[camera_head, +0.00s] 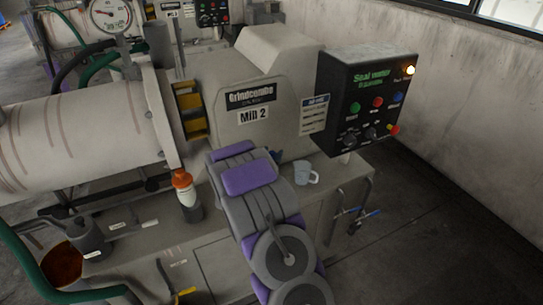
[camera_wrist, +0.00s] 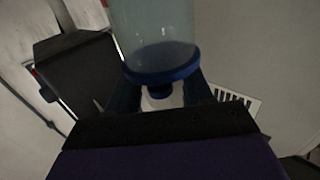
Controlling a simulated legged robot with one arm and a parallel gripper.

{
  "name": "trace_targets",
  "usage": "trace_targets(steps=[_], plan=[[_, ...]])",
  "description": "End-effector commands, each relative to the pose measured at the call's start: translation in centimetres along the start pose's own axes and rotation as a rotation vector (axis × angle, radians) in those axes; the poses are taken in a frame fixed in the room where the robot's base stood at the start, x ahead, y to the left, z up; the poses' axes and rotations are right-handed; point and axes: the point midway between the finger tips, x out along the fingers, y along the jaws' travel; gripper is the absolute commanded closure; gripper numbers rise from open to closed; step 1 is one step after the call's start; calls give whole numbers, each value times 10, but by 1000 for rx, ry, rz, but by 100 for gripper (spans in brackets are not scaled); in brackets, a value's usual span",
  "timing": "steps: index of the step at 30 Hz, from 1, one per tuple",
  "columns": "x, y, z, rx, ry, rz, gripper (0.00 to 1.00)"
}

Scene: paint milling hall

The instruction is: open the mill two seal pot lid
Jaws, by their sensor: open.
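Mill two (camera_head: 254,116), a pale housing labelled "Mill 2", stands beyond my arm in the head view. In the wrist view, a clear, pale blue vessel (camera_wrist: 155,30) with a blue round end piece (camera_wrist: 163,66) is close in front. A small blue knob (camera_wrist: 160,92) projects from that end, with a white part behind it. This looks like the seal pot and its lid. My gripper (camera_wrist: 164,88) is open, its dark fingers on either side of the knob; I cannot tell whether they touch it. In the head view my arm hides the gripper, and I cannot make out the pot.
A black seal water control box (camera_head: 365,100) juts out right of the mill; a dark box also shows in the wrist view (camera_wrist: 75,65). A mug (camera_head: 306,174) and an orange-capped bottle (camera_head: 186,190) stand on the bench. Blue-handled valves (camera_head: 362,218) stick out at its right end.

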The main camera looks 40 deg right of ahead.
Motion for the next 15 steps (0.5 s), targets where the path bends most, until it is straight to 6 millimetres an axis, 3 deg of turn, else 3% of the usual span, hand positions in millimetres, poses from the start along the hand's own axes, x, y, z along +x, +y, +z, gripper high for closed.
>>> trace_targets(steps=[7,15], plan=[[0,0,0,-1,0,0,51],[0,0,0,-1,0,0,76]])
